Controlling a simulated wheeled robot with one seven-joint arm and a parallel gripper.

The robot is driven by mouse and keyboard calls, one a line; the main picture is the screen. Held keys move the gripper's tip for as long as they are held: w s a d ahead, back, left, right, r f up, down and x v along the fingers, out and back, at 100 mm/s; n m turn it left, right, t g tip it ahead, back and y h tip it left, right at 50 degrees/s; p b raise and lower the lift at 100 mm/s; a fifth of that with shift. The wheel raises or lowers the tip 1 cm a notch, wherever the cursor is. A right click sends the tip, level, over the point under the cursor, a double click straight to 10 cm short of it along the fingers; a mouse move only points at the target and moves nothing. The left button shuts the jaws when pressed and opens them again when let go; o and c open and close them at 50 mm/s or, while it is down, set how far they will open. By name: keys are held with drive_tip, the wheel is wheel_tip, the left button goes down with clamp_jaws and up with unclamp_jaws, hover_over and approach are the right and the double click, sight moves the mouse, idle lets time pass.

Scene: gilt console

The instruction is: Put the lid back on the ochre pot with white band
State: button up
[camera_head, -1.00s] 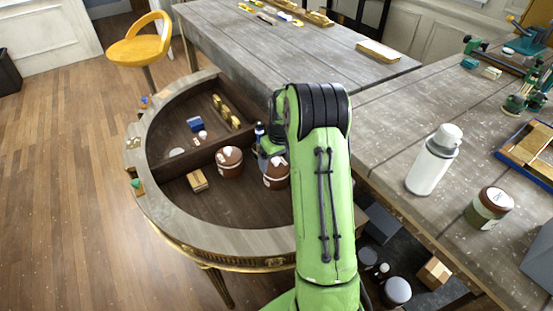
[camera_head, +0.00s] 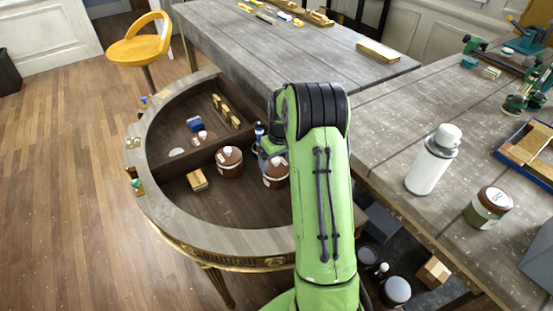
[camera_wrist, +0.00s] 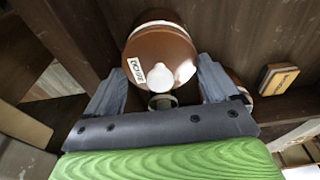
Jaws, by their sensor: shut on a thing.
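In the wrist view my gripper (camera_wrist: 160,68) has its grey fingers on either side of a brown, rounded piece (camera_wrist: 150,47) with a pale band, a small printed label and a white patch. I cannot tell if this is a lid or a whole pot. A small grey round part (camera_wrist: 162,101) shows between the fingers, nearer the palm. In the head view two brown pots with white on top, one left (camera_head: 229,162) and one right (camera_head: 276,172), stand in the half-round console. My green arm hides the right one's edge and most of the gripper.
The console's rim (camera_head: 170,221) and inner divider (camera_head: 205,153) stand around the pots. A small wooden block (camera_head: 197,180), a blue box (camera_head: 194,124) and a small white-topped brown thing (camera_head: 203,138) lie inside.

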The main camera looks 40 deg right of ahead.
drive_tip(key=shift+f, duration=0.15)
idle(0.6)
drive_tip(key=o, duration=0.8)
drive_tip(key=shift+r+p, duration=2.75)
drive_tip(key=shift+r, duration=0.8)
drive_tip(key=shift+c, duration=0.3)
clamp_jaws()
